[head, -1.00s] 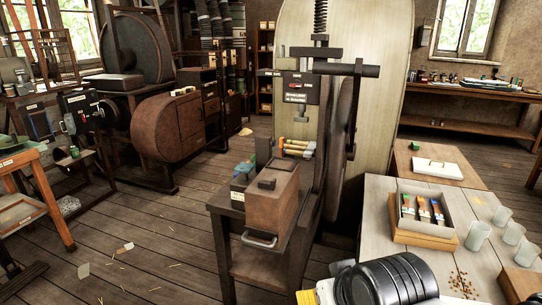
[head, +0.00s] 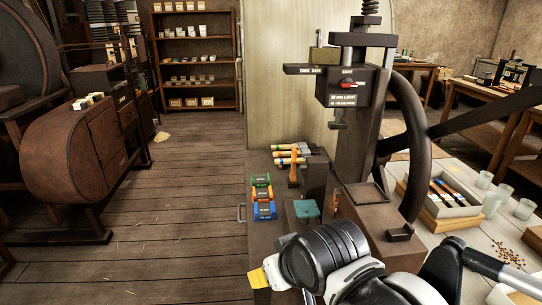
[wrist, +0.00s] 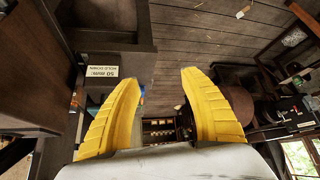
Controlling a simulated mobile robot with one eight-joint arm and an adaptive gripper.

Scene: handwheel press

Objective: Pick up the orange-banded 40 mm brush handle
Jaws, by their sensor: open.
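Several brush handles lie side by side in an open box (head: 462,211) on the right-hand table, with coloured bands; an orange-banded handle (head: 447,191) seems to be among them, but its size mark is too small to read. My gripper (head: 258,277) shows at the bottom of the head view, in front of the press bench and well left of the box. In the wrist view its two yellow fingers (wrist: 160,85) are spread apart with nothing held between them. No box of handles can be made out in the wrist view.
The handwheel press (head: 352,95) and its wheel (head: 408,150) stand between my gripper and the box. Its bench holds more handles (head: 290,155) and coloured blocks (head: 263,194). Glass jars (head: 524,208) stand right of the box.

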